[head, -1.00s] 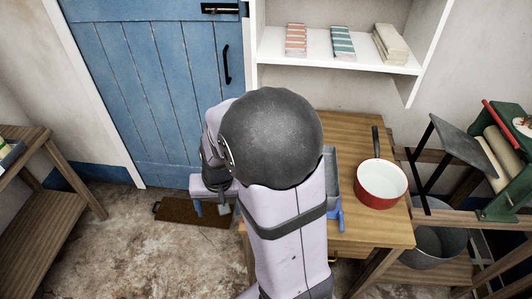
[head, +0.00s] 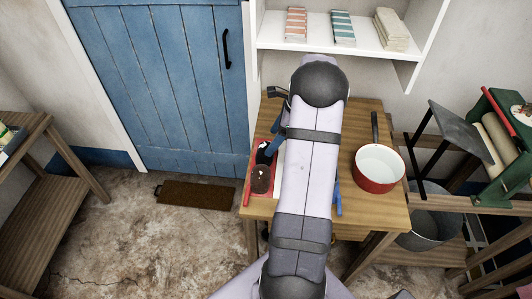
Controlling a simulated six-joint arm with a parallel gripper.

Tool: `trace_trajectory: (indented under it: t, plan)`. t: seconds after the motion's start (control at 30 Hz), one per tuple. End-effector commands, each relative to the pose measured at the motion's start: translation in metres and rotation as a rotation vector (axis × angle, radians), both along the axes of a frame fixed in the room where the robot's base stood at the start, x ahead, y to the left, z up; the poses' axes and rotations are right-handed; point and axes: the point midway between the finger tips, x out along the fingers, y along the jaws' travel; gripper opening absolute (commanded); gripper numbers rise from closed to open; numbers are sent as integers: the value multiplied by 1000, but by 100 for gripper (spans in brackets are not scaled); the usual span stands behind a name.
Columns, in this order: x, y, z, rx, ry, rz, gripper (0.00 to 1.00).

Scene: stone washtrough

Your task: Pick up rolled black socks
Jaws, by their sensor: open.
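A small black bundle (head: 264,153), which may be the rolled black socks, lies at the left side of the wooden table. It is too small and too close to my arm to identify for certain. My gripper (head: 276,143) shows only in part at the left edge of my arm, a blue piece right beside the black bundle. It is open. I cannot tell whether it touches the bundle. My arm hides the middle of the table and much of the gripper.
A red tray (head: 248,190) holds a dark brown item (head: 261,179) at the table's (head: 362,218) left edge. A red-and-white saucepan (head: 379,168) stands to the right. A white shelf (head: 345,48) with folded cloths overhangs the back. A blue edge (head: 337,198) shows right of my arm.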

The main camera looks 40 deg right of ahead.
Motion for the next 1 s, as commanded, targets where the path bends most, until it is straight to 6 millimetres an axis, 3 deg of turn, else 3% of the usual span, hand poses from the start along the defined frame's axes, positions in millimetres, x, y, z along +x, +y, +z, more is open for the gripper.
trace_trajectory:
  t: [0.43, 0.8, 1.0]
  plan:
    - [6, 8, -21, 2, 3, 3, 71]
    - [17, 18, -58, -2, 1, 5, 71]
    - [19, 19, -62, -3, 0, 3, 71]
